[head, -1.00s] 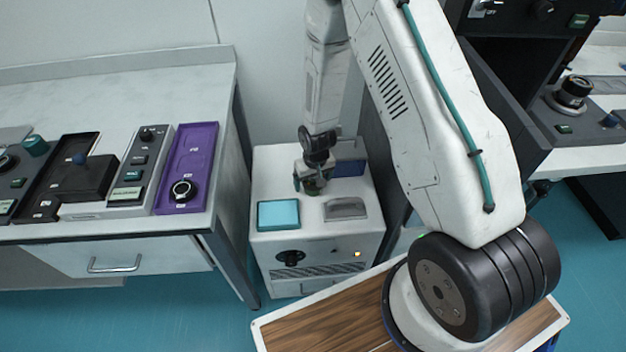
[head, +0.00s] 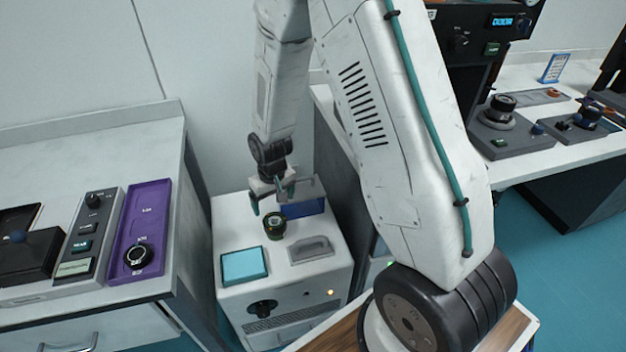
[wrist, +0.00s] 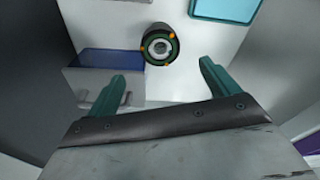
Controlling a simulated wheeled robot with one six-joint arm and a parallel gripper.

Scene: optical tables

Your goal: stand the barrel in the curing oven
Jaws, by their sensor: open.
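A short dark barrel (head: 274,226) with a pale ringed top stands upright on the white cabinet. In the wrist view the barrel (wrist: 160,46) shows end-on, with small orange marks on its rim. My gripper (head: 267,197) is open and empty, just above and behind the barrel. In the wrist view its two teal fingers (wrist: 163,74) are spread wide, with the barrel beyond their tips and not touched. A black unit with a lit blue display (head: 465,42), seemingly the curing oven, stands at the upper right. My arm hides part of it.
The white cabinet (head: 292,290) also bears a cyan pad (head: 243,265), a grey handled piece (head: 310,249) and a blue bin (head: 303,208) close behind the barrel. A purple tray (head: 128,220) lies on the left table. Grey fixtures (head: 500,140) occupy the right bench.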

